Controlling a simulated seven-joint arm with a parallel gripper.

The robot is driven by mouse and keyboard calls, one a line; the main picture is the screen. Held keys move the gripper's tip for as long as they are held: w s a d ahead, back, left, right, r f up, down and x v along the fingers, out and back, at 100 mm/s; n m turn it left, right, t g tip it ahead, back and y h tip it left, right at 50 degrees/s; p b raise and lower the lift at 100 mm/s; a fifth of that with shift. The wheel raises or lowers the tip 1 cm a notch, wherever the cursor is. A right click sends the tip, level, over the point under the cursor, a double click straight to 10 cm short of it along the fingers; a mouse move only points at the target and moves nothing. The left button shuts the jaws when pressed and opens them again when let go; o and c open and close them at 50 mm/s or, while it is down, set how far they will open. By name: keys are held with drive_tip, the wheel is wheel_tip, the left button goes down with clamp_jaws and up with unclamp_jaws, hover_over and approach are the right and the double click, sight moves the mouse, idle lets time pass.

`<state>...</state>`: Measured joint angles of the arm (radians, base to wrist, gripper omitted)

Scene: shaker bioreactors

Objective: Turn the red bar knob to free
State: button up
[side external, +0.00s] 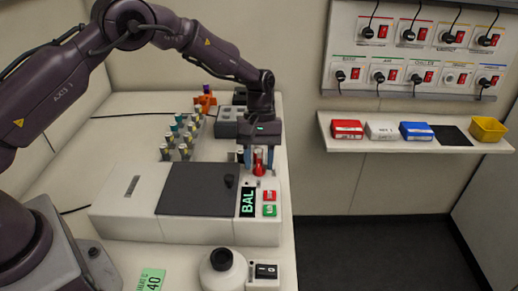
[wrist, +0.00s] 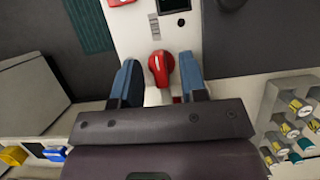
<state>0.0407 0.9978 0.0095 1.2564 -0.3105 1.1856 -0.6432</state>
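The red bar knob (side external: 258,167) stands on the right panel of the white machine (side external: 122,206), behind the green-lit BAL display (side external: 247,202). In the wrist view the red knob (wrist: 160,66) lies between my fingers, its bar running roughly up and down the picture. My gripper (side external: 260,155) points down over the knob. In the wrist view my gripper (wrist: 159,63) is open, one blue finger on each side of the knob, with a visible gap on both sides. The knob's markings are too small to read.
A red button (side external: 269,195) and a green button (side external: 269,210) sit beside the display. A dark lid (side external: 203,188) with a black knob lies left. Capped tubes (side external: 182,140) stand behind the machine. A round white device (side external: 223,268) stands in front. A wall shelf (side external: 415,145) holds boxes.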

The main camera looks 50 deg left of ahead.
drive_tip(key=v, duration=1.3)
drive_tip(key=shift+a+f, duration=0.1)
drive_tip(key=s+a+r+m+t+y, duration=0.1)
drive_tip(key=s+r+m+t, duration=0.2)
drive_tip(key=s, duration=0.7)
drive_tip(key=s+a+r+m+t+y, duration=0.1)
drive_tip(key=s+r+m+t, duration=0.2)
drive_tip(key=s, duration=0.7)
drive_tip(key=s+a+r+m+t+y, duration=0.1)
drive_tip(key=s+r+m+t, duration=0.1)
drive_tip(key=s+r, duration=0.5)
drive_tip(key=s, duration=0.3)
drive_tip(key=shift+s+m+t, duration=0.4)
